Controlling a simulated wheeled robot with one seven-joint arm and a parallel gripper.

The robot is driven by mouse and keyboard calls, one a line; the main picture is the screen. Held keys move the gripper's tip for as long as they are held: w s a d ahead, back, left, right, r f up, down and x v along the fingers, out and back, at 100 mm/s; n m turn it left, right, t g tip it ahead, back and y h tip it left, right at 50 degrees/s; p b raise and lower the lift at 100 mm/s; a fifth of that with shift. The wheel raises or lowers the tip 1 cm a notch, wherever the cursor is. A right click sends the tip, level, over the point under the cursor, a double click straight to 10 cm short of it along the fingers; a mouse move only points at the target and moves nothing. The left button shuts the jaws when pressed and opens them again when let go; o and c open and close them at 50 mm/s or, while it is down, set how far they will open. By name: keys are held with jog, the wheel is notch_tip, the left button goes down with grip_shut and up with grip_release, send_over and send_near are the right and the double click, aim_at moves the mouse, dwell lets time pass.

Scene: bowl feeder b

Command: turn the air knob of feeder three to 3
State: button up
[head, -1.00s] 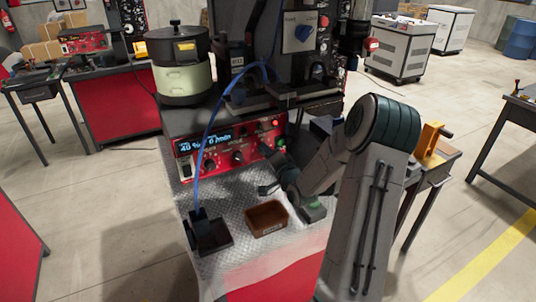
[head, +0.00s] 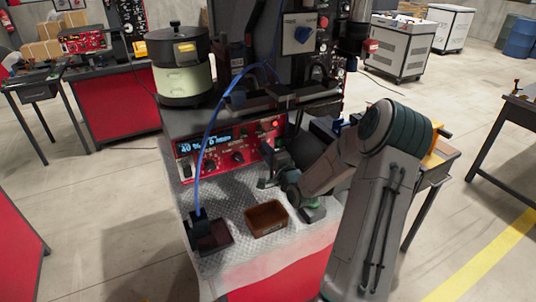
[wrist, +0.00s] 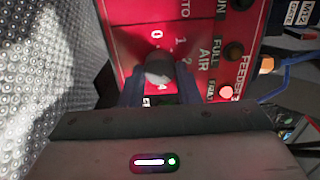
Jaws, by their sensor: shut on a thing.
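The red control panel (head: 190,148) of the feeder stands at the back of the metal plate. The wrist view shows part of its face (wrist: 125,25) with the word AIR and the digits 0, 1, 2 and 4 around a dark knob. My gripper (wrist: 158,88) is shut on this air knob (wrist: 158,66), one finger on each side. The knob's pointer is hidden or too dark to read. The feeder label (wrist: 243,78) is only partly legible. In the head view my gripper (head: 270,168) is at the right end of the panel, and the knob is hidden there.
A brown open tray (head: 266,218) and a dark box (head: 208,238) with a blue cable lie on the metal plate (head: 232,212). A lit red lamp (wrist: 226,92) and a dark button (wrist: 233,50) sit beside the knob.

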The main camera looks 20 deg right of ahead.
jog(key=o, duration=1)
jog(key=s, duration=0.4)
jog(key=s+b, duration=0.1)
jog(key=s, duration=0.9)
jog(key=shift+d+b, duration=0.3)
jog(key=shift+b, duration=0.05)
jog(key=shift+w, duration=0.1)
